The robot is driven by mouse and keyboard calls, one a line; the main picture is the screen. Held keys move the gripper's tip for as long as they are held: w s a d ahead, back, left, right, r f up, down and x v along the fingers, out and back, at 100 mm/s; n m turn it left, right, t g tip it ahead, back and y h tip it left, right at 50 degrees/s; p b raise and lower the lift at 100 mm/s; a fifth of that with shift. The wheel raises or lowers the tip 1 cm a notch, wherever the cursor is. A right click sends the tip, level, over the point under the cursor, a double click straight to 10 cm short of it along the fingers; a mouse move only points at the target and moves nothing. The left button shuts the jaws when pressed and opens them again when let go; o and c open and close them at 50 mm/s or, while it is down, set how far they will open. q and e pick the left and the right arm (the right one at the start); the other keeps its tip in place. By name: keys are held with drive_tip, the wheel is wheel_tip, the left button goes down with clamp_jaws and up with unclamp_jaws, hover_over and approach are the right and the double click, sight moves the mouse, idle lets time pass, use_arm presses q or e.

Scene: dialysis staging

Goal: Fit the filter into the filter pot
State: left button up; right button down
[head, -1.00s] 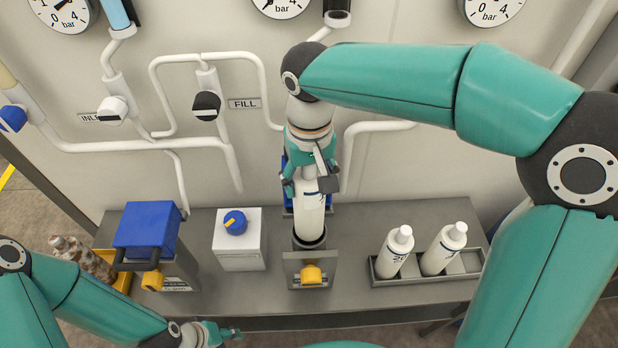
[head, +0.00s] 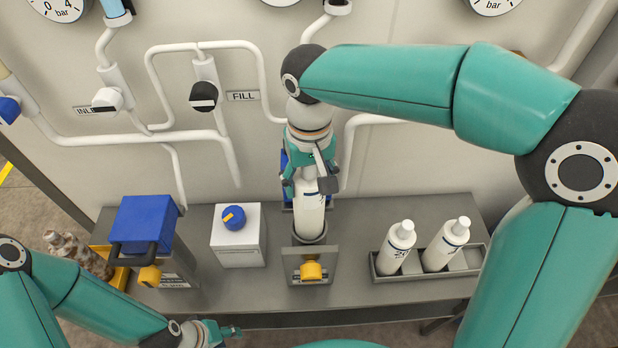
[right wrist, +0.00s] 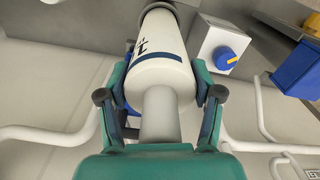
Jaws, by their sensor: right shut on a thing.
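A white filter (head: 310,214) with a dark band stands upright with its lower end at the mouth of the grey filter pot (head: 311,240). The pot has a yellow knob (head: 311,271) on its front. My right gripper (head: 312,178) is shut on the filter's upper part from above. In the right wrist view the filter (right wrist: 160,62) lies between both fingers, and its far end meets the pot's rim. How deep it sits is hidden. My left gripper (head: 232,332) is low at the front left, away from the pot; its jaws are too small to judge.
Two white bottles (head: 398,246) stand in a grey rack (head: 428,280) to the right. A white box with a blue dial (head: 235,217) and a blue-lidded unit (head: 146,225) stand left of the pot. White pipes (head: 190,136) run along the wall behind.

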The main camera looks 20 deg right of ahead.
sight(309, 221)
drive_tip(key=shift+f+b, duration=5.7)
drive_tip(key=shift+f, duration=1.8)
drive_tip(key=shift+c, duration=0.6)
unclamp_jaws()
drive_tip(key=shift+r, duration=0.15)
wheel_tip(309, 221, up, 12)
drive_tip(key=shift+f, duration=0.1)
